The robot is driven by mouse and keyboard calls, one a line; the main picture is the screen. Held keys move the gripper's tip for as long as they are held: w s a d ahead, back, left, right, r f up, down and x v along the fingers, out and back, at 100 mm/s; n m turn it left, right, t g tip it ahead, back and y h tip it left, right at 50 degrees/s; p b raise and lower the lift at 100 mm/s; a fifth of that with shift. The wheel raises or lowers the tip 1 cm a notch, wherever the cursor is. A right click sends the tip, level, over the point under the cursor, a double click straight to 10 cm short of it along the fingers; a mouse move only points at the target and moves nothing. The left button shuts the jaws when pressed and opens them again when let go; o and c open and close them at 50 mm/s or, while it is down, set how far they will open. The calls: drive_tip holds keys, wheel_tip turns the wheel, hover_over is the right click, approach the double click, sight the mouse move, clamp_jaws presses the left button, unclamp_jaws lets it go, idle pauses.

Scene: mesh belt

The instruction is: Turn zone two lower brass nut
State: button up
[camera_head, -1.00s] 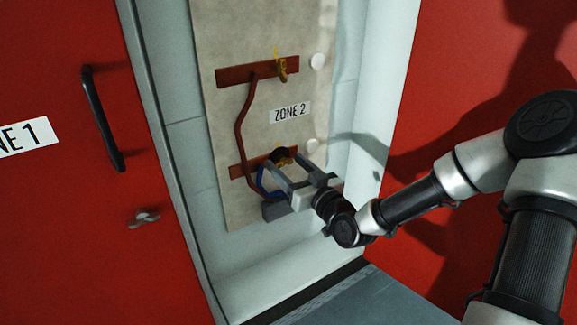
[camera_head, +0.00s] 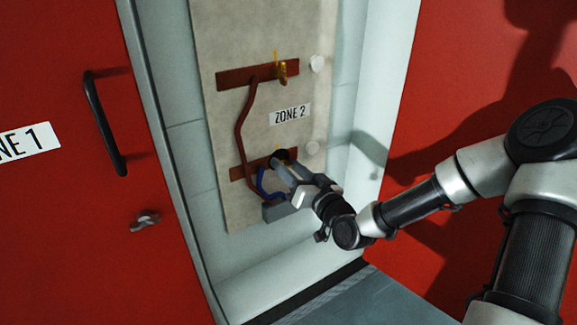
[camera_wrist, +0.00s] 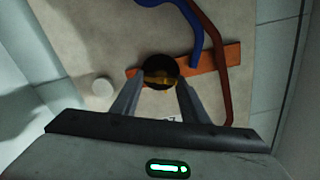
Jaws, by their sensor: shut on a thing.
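The zone two lower brass nut (camera_wrist: 160,78) sits in a dark round surround on the lower copper bar (camera_wrist: 222,58) in the wrist view. My gripper (camera_wrist: 160,86) has one finger on each side of it and is shut on it. In the head view my gripper (camera_head: 283,161) reaches to the lower copper bar (camera_head: 236,172) and hides most of the nut. The upper brass nut (camera_head: 283,72) is on the upper copper bar (camera_head: 232,78), clear of my gripper. The ZONE 2 label (camera_head: 290,114) lies between the bars.
A brown cable (camera_head: 240,130) joins the two bars on the left. A blue cable (camera_head: 260,182) hangs close to my gripper. White round knobs (camera_head: 317,64) sit on the right side of the panel. A red door (camera_head: 70,240) with a black handle (camera_head: 102,120) stands at the left.

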drive_tip(key=m+p, duration=0.1)
drive_tip(key=m, duration=0.5)
drive_tip(key=shift+m, duration=0.3)
drive_tip(key=m+p, duration=0.1)
drive_tip(key=m, duration=0.5)
drive_tip(key=shift+f+p, duration=0.15)
drive_tip(key=shift+p, duration=0.15)
drive_tip(key=o, duration=1.1)
drive_tip(key=shift+d, duration=0.1)
drive_tip(key=shift+c, duration=0.2)
drive_tip(key=p+v, duration=0.5)
drive_tip(key=v, duration=1.2)
drive_tip(key=shift+s+d, duration=0.15)
